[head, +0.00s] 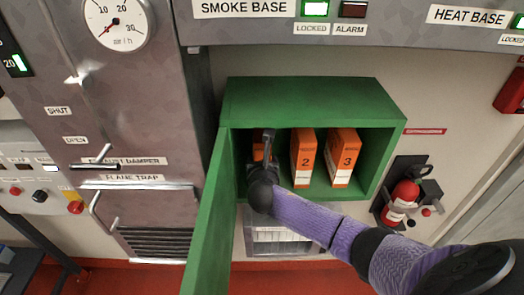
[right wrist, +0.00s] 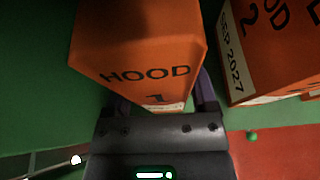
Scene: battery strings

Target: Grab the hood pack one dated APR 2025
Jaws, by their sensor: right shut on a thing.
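The hood pack one (right wrist: 140,50) is an orange box marked "HOOD 1" in the right wrist view; its date label is mostly hidden by my gripper. In the head view only a sliver of it (head: 258,152) shows behind my right gripper (head: 265,150). My right gripper is shut on this pack, with fingers on both sides of it, inside the green cabinet (head: 310,100). Hood pack two (head: 303,157) stands to its right; in the right wrist view its label (right wrist: 236,60) reads SEP 2027. My left gripper is not in view.
Hood pack three (head: 342,158) stands at the right in the cabinet. The green door (head: 210,225) hangs open at the left. A red fire extinguisher (head: 403,195) is on the wall to the right. A grey cabinet with a gauge (head: 115,22) stands at the left.

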